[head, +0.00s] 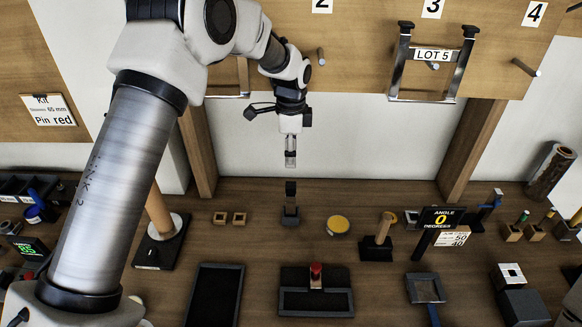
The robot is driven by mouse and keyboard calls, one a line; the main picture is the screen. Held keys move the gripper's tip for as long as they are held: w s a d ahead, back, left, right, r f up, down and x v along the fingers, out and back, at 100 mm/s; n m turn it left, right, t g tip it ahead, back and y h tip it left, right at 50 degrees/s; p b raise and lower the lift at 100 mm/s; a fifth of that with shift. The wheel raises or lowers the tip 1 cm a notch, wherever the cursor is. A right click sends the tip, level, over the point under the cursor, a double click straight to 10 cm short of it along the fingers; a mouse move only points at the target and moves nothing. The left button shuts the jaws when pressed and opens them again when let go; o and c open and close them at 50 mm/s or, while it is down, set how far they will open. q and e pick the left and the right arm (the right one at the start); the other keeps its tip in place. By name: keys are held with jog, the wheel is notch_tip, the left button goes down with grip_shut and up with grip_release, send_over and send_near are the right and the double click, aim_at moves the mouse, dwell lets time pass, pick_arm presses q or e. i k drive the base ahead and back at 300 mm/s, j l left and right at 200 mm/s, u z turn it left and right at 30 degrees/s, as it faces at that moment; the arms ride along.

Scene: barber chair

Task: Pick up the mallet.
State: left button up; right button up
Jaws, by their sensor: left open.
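An object that looks like the mallet (385,228), with a light wooden upright handle and a dark block at its foot, stands on the brown bench right of centre. I cannot tell for sure whether the dark block is its head or a stand. My left gripper (291,160) points down above the back of the bench, left of and apart from this object. It is open with nothing seen between its fingers. My right gripper is not in view.
A small dark stand (290,215) is below my left gripper. A yellow disc (338,224) lies left of the wooden-handled object, and an angle sign (440,218) stands to its right. A black tray (215,297) lies in front. The LOT 5 rack (432,55) hangs above.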

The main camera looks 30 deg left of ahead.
aim_at(380, 246)
jog(key=k+l, duration=0.5)
jog(key=k, duration=0.2)
jog(key=k+l, duration=0.5)
jog(key=k, duration=0.15)
